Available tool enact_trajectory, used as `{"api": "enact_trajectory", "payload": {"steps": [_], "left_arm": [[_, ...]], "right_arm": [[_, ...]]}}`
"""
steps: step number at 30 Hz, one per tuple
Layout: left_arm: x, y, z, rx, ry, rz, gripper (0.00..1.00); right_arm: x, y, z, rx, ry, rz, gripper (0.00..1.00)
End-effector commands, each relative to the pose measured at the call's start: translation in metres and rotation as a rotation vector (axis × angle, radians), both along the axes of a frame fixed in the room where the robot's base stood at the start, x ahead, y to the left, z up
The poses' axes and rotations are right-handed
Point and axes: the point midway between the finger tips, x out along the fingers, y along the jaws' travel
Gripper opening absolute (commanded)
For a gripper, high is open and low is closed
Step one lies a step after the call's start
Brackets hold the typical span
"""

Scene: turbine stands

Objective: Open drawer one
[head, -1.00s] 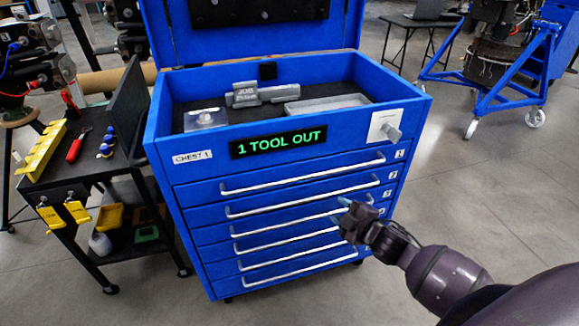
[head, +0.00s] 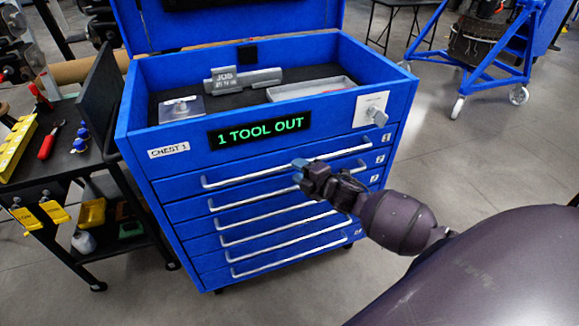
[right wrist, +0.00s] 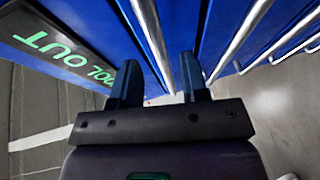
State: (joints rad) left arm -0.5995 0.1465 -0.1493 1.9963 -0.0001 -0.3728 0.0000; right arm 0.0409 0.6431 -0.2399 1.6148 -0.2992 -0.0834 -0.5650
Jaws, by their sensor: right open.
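Drawer one is the top drawer (head: 176,187) of the blue tool chest, flush with the chest front and marked by a small label at its right end. Its long silver handle (head: 240,178) runs across the front. My right gripper (head: 299,170) is at the middle of this handle, hiding part of it. In the right wrist view the gripper (right wrist: 159,82) is open, and the handle bar (right wrist: 150,38) runs into the gap between its two fingers. Whether the fingers touch the bar I cannot tell. My left gripper is not in view.
Several more drawers with silver handles lie below. A black cart (head: 85,165) stands close on the left. Floor is clear on the right; a blue stand (head: 490,60) is behind.

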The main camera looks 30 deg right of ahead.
Motion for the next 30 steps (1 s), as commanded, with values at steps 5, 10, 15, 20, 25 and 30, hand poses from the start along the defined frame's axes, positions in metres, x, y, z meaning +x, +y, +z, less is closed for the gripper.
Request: {"api": "enact_trajectory", "payload": {"steps": [5, 10, 15, 20, 25, 30], "left_arm": [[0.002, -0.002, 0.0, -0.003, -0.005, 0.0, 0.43], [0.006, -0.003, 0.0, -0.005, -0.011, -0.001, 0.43], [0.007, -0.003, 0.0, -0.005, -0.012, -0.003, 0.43], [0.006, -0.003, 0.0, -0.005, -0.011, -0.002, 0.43], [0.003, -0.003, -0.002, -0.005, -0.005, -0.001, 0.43], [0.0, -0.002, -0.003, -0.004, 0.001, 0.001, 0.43]], "right_arm": [[0.024, 0.004, -0.005, 0.0, 0.0, 0.0, 0.41], [0.036, 0.006, -0.007, -0.001, 0.001, 0.0, 0.41], [0.04, 0.006, -0.008, 0.0, 0.001, -0.001, 0.41], [0.04, 0.006, -0.008, 0.0, 0.001, 0.0, 0.41], [0.039, 0.006, -0.008, 0.0, 0.001, 0.0, 0.23], [0.039, 0.006, -0.008, 0.0, 0.001, 0.0, 0.0]]}}
